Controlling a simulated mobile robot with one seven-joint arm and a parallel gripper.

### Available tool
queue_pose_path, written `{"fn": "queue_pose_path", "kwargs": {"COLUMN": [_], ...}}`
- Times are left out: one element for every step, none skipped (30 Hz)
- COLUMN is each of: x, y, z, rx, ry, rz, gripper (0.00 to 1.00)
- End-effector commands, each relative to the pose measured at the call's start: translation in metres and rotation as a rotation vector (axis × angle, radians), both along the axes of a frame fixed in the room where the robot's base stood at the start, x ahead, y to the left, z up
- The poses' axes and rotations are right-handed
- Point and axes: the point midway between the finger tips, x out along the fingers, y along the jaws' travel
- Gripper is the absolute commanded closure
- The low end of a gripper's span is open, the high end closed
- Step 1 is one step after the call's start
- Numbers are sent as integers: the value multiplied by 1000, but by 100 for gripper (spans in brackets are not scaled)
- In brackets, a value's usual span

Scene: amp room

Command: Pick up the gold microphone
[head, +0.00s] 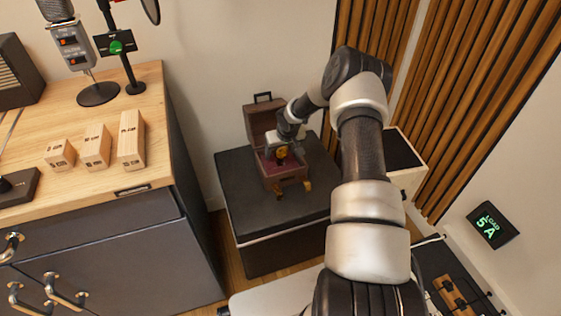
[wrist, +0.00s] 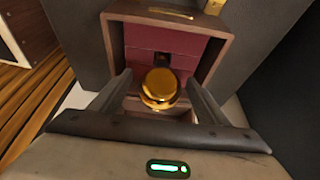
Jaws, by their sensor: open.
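The gold microphone (wrist: 159,86) shows its round shiny head in the wrist view, inside an open brown case (wrist: 112,40) with a dark red lining. In the head view a small gold part of the microphone (head: 282,152) shows at the case (head: 287,182), partly hidden by my gripper. My gripper (wrist: 158,82) is open, with one finger on each side of the gold head. I cannot tell whether the fingers touch it. In the head view my gripper (head: 281,157) reaches down into the case. The microphone's lower part is hidden.
The case stands on a dark, low cabinet (head: 240,190), its lid (head: 262,122) raised at the back. A wooden desk (head: 75,110) at left holds wooden blocks (head: 97,146), a grey microphone (head: 72,45) and a stand (head: 132,75). Slatted panels (head: 490,80) line the right wall.

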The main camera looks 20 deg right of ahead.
Motion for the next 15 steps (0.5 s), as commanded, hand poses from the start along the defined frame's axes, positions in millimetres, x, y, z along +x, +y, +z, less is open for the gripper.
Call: {"fn": "queue_pose_path", "kwargs": {"x": [1, 1, 0, 0, 0, 0, 0, 0, 0, 0, 0, 0, 0, 0, 1], "y": [0, 0, 0, 0, 0, 0, 0, 0, 0, 0, 0, 0, 0, 0, 0], "z": [0, 1, 1, 1, 1, 1, 1, 1, 1, 1, 1, 1, 1, 1, 2], "rx": [0, 0, 0, 0, 0, 0, 0, 0, 0, 0, 0, 0, 0, 0, 0], "ry": [-1, -1, -1, -1, -1, -1, -1, -1, -1, -1, -1, 0, -1, -1, -2], "rz": [0, 0, 0, 0, 0, 0, 0, 0, 0, 0, 0, 0, 0, 0, 0], "gripper": [31, 31, 31, 31, 31, 36, 41, 46, 53, 58, 63, 70, 75, 80, 83]}}
